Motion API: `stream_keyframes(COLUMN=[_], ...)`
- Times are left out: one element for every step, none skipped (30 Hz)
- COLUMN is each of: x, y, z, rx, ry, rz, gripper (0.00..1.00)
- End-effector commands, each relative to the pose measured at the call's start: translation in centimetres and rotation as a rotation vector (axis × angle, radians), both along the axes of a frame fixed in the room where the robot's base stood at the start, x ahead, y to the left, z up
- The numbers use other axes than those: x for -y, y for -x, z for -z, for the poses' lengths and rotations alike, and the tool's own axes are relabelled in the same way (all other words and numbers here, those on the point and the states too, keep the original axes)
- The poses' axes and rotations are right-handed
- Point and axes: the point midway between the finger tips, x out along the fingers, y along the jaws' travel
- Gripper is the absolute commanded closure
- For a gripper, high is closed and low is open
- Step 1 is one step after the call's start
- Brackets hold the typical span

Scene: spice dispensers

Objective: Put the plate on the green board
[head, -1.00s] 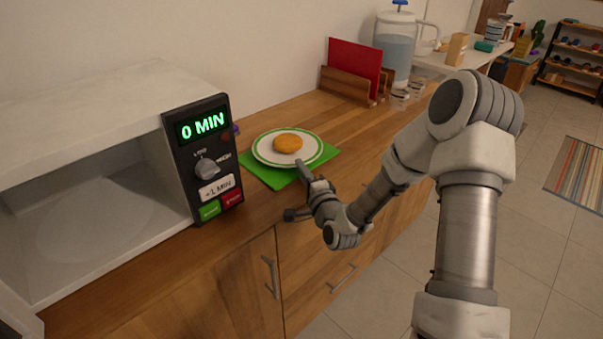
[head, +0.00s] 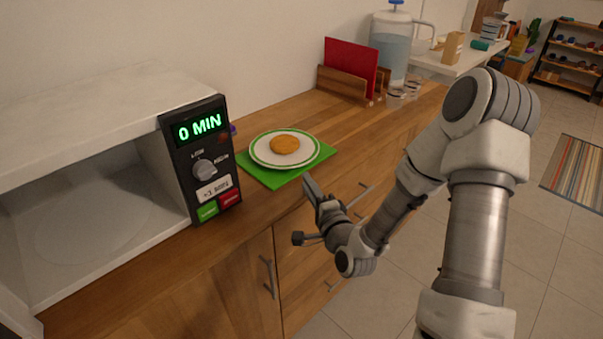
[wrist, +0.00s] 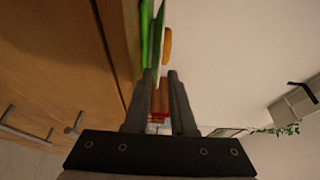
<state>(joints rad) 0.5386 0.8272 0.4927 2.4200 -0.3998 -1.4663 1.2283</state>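The white plate with a green rim (head: 258,155) lies on the green board (head: 268,180) on the wooden counter. A round golden-brown food piece (head: 285,144) sits on the plate. My gripper (head: 305,212) is in front of the board at the counter's front edge, apart from the plate. Its fingers are spread and nothing shows between them. In the wrist view, the plate (wrist: 159,45), the board (wrist: 146,38) and the food (wrist: 167,45) appear edge-on beyond the open fingers (wrist: 160,78).
An open white microwave (head: 110,95) with a dark control panel (head: 200,160) reading 0 MIN stands left of the board. A wooden holder with a red board (head: 350,65) and a water dispenser (head: 393,45) stand farther back. Bare counter (head: 360,125) lies right of the plate.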

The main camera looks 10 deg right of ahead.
Motion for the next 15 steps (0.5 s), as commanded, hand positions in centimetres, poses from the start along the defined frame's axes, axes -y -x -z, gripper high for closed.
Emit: stream_keyframes(x=[0.3, 0.5, 0.6, 0.7, 0.8, 1.0, 1.0, 1.0, 1.1, 1.2, 1.2, 1.2, 1.3, 1.3, 1.3], y=[1.1, 1.6, 2.3, 2.7, 3.2, 3.7, 4.0, 4.3, 4.6, 4.8, 4.9, 5.0, 5.1, 5.1, 5.2], z=[0.1, 0.1, 0.0, 0.0, 0.0, 0.0, 0.0, 0.0, 0.0, 0.0, 0.0, 0.0, 0.0, 0.0, 0.0], rx=[-0.003, -0.004, -0.003, -0.003, -0.004, -0.003, -0.003, -0.003, -0.002, -0.001, -0.001, -0.002, -0.001, -0.001, -0.001], ry=[0.001, 0.001, 0.001, 0.0, 0.0, 0.0, 0.0, 0.001, 0.0, 0.0, 0.0, 0.0, 0.0, 0.0, 0.0], rz=[0.001, 0.001, 0.002, 0.002, 0.001, 0.001, 0.001, 0.0, 0.0, 0.0, 0.0, 0.001, 0.001, 0.001, 0.001], gripper=[0.77, 0.77, 0.77, 0.77, 0.77, 0.77, 0.77, 0.77, 0.77, 0.77, 0.77, 0.77, 0.77, 0.77, 0.77])
